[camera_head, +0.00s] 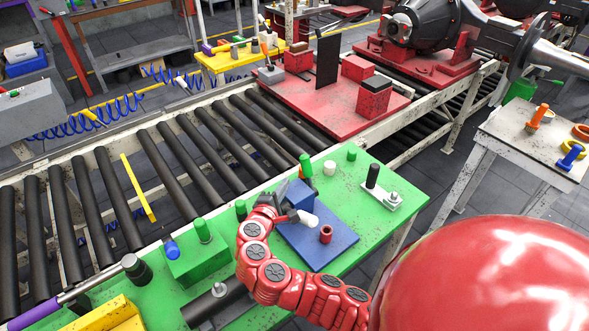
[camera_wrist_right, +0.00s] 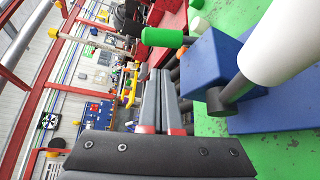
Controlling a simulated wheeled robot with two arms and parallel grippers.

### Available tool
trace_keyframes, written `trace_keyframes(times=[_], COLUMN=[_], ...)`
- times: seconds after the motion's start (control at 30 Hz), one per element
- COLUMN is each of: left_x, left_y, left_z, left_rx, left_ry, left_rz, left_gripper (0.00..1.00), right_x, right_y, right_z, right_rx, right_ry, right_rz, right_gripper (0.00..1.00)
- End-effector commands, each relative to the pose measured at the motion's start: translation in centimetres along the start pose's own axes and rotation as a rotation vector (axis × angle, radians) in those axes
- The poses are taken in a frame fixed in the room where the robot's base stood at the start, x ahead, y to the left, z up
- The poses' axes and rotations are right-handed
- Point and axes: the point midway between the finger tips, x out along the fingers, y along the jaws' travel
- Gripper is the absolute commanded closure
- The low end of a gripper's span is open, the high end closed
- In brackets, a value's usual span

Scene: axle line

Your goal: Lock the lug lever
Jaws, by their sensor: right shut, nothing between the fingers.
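A blue block (camera_head: 298,194) stands on a blue plate (camera_head: 335,238) on the green bench. A lever with a white grip (camera_head: 305,218) sits at the block's near side. In the right wrist view the white grip (camera_wrist_right: 285,42) joins a dark rod and round pivot (camera_wrist_right: 217,100) at the blue block (camera_wrist_right: 222,65). A green-handled part (camera_wrist_right: 162,37) stands beyond the block; its green handle (camera_head: 306,165) rises behind it in the head view. My right gripper (camera_wrist_right: 160,72) is shut and empty, left of the pivot in the wrist view. My left gripper is not in view.
A roller conveyor (camera_head: 180,150) runs behind.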

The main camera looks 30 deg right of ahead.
Motion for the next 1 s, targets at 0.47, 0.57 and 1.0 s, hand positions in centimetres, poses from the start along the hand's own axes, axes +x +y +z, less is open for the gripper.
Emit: trace_keyframes(times=[0.47,0.57,1.0], left_x=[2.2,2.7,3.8], left_y=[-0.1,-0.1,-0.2], left_z=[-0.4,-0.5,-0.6], left_rx=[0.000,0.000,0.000], left_ry=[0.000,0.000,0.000], left_rz=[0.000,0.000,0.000], left_gripper=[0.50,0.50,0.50], right_x=[4.4,6.0,9.8], right_y=[0.4,0.2,0.1], right_z=[0.2,0.2,-0.1], right_rx=[0.001,-0.002,0.000], right_ry=[-0.005,-0.006,0.001], right_rz=[-0.003,-0.003,0.001], right_gripper=[1.00,1.00,1.00])
